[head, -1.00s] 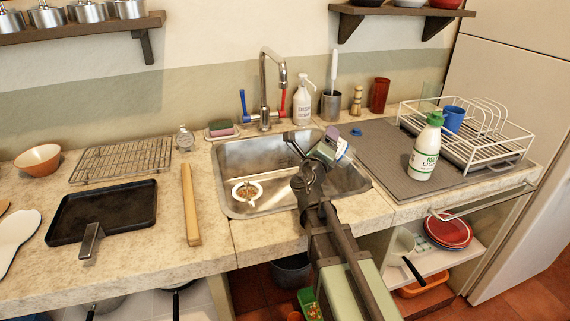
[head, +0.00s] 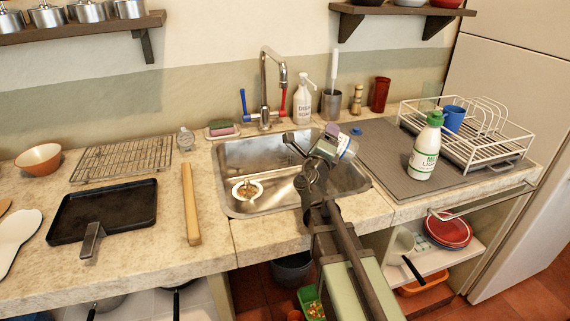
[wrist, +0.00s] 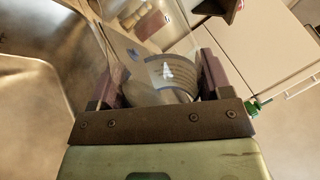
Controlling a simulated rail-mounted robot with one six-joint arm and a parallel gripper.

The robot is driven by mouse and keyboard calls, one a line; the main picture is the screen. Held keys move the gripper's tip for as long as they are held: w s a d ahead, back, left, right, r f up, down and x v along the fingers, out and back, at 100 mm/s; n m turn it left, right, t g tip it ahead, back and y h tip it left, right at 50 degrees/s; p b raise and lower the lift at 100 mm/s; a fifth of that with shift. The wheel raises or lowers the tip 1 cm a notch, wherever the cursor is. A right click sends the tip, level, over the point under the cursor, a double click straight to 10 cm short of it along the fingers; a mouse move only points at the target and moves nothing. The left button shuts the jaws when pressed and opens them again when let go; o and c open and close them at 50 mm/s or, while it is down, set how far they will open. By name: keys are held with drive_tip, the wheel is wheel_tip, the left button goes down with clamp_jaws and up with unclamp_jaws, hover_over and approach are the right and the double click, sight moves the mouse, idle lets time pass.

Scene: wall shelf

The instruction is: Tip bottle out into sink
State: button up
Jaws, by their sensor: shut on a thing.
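My gripper (head: 330,146) is over the right part of the steel sink (head: 232,160), shut on a clear bottle (head: 345,147) with a pale label and blue marks. In the wrist view the bottle (wrist: 168,72) lies between the two purple finger pads, and its label faces the camera. The bottle looks tilted; the gripper hides much of it, and I cannot tell whether liquid is in it or coming out. A white strainer (head: 247,190) with brownish bits sits in the sink's left part.
The tap (head: 264,90) rises behind the sink. A white milk bottle (head: 425,148) with a green cap stands on the grey mat (head: 380,165) at right, by the dish rack (head: 480,160). A soap dispenser (head: 303,103) stands behind the sink.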

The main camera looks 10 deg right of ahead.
drive_tip(key=shift+d+n, duration=0.1)
drive_tip(key=shift+n, duration=0.7)
drive_tip(key=shift+w+a+f+n+t+y+b, duration=0.1)
drive_tip(key=shift+w+a+n+t+y+b, duration=0.1)
drive_tip(key=shift+a+n, duration=0.25)
drive_tip(key=shift+w+a+f+n+t+y+b, duration=0.1)
drive_tip(key=shift+a+n+t+y, duration=0.1)
drive_tip(key=shift+n, duration=0.45)
drive_tip(key=shift+a+f+n+t+y, duration=0.15)
drive_tip(key=shift+n+y, duration=0.3)
drive_tip(key=shift+n, duration=0.7)
drive_tip(key=shift+a+r+n+t+y, duration=0.15)
drive_tip(key=shift+n+y, duration=0.3)
drive_tip(key=shift+n, duration=0.7)
idle(1.0)
drive_tip(key=shift+w+a+r+n, duration=0.15)
drive_tip(key=shift+r+n, duration=0.2)
drive_tip(key=shift+n, duration=0.35)
idle(0.4)
